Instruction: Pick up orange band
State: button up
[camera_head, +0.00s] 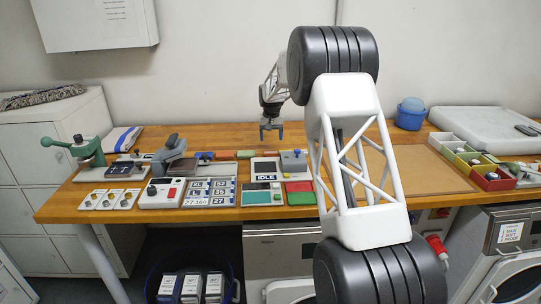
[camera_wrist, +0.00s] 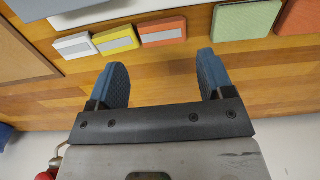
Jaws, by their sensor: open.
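In the wrist view an orange band (camera_wrist: 163,31), a small flat block with a grey label strip, lies on the wooden table. A yellow one (camera_wrist: 116,40) and a white one (camera_wrist: 75,46) lie in a row to its left. My gripper (camera_wrist: 162,62) is open and empty. In that view the orange band appears just beyond the gap between the blue fingertips, apart from them. In the head view my gripper (camera_head: 271,130) hangs above the back edge of the table; the orange band is too small there to make out surely.
Green (camera_wrist: 246,19) and orange-red (camera_wrist: 300,15) blocks lie right of the orange band in the wrist view. A display device marked IDLE (camera_head: 265,168) stands in front in the head view. A brown board (camera_head: 365,168) lies to the right. The wall is close behind.

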aim_at(270, 154)
jog(key=shift+f, duration=0.2)
jog(key=shift+w+f, duration=0.1)
jog(key=shift+f, duration=1.05)
jog(key=shift+f, duration=0.1)
